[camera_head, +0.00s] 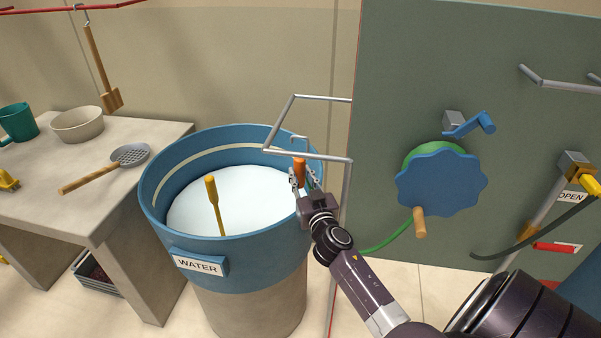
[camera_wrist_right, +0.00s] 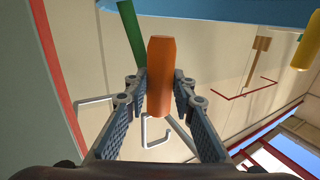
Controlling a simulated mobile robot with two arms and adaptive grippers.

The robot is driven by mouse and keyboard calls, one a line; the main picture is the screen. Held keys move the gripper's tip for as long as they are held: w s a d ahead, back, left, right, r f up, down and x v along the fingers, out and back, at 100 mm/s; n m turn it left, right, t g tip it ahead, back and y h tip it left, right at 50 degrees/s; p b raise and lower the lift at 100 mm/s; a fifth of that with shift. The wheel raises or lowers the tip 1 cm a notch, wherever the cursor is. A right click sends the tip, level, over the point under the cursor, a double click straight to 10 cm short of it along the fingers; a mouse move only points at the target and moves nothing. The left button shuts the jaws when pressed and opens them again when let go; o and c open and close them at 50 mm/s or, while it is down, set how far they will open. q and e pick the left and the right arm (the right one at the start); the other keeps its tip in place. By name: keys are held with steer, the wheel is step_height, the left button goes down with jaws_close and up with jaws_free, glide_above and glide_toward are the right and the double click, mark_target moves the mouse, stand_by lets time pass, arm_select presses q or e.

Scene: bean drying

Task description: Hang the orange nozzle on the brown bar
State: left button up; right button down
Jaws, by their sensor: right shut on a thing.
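The orange nozzle (camera_head: 300,172) stands roughly upright in my right gripper (camera_head: 305,184), over the right rim of the water barrel. In the right wrist view the nozzle (camera_wrist_right: 160,75) lies between the two blue-grey finger pads of the gripper (camera_wrist_right: 162,100), which is shut on it. A green hose (camera_wrist_right: 130,35) shows behind the nozzle there. A bent bar frame (camera_head: 310,156) beside the nozzle looks grey; no bar here looks plainly brown. A small metal hook (camera_head: 299,138) is just above the nozzle; I cannot tell what it is fixed to. My left gripper is not in view.
The blue barrel (camera_head: 185,265) holds pale water and a yellow-handled tool (camera_head: 213,200). The green panel (camera_head: 400,70) with a blue wheel (camera_head: 440,182) stands to the right. A table (camera_head: 165,135) with a bowl (camera_head: 77,124) and skimmer (camera_head: 130,154) is at left.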

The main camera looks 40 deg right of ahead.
steer(key=w+a+v, duration=0.1)
steer(key=a+v, duration=0.1)
steer(key=v, duration=1.2)
steer(key=shift+s+b, duration=0.15)
steer(key=shift+b, duration=0.15)
stand_by(0.8)
steer(key=shift+a, duration=0.15)
stand_by(0.4)
